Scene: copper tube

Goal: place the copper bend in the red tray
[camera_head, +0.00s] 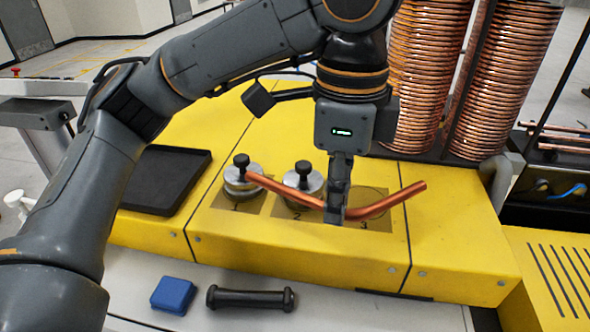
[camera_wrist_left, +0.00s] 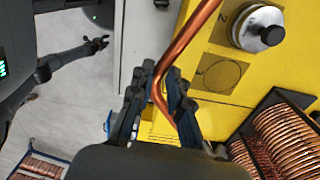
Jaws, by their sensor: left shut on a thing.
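The copper bend (camera_head: 393,203) is a bent copper tube. My left gripper (camera_head: 336,210) is shut on it near its bend, above the yellow bench by the square marked 3; its ends stick out to both sides. In the left wrist view the copper bend (camera_wrist_left: 188,40) lies between the fingers of my left gripper (camera_wrist_left: 163,95), with one end running up out of the picture. A dark gripper, apparently my right gripper (camera_wrist_left: 100,43), shows small at the left of that view; its finger opening is unclear. No red tray shows in either view.
A black tray (camera_head: 135,198) lies on the left of the yellow bench (camera_head: 270,250). Two knobbed metal weights (camera_head: 242,182) stand on squares 1 and 2. Tall copper coils (camera_head: 428,70) rise behind. A blue block (camera_head: 173,295) and black handle (camera_head: 250,298) lie in front.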

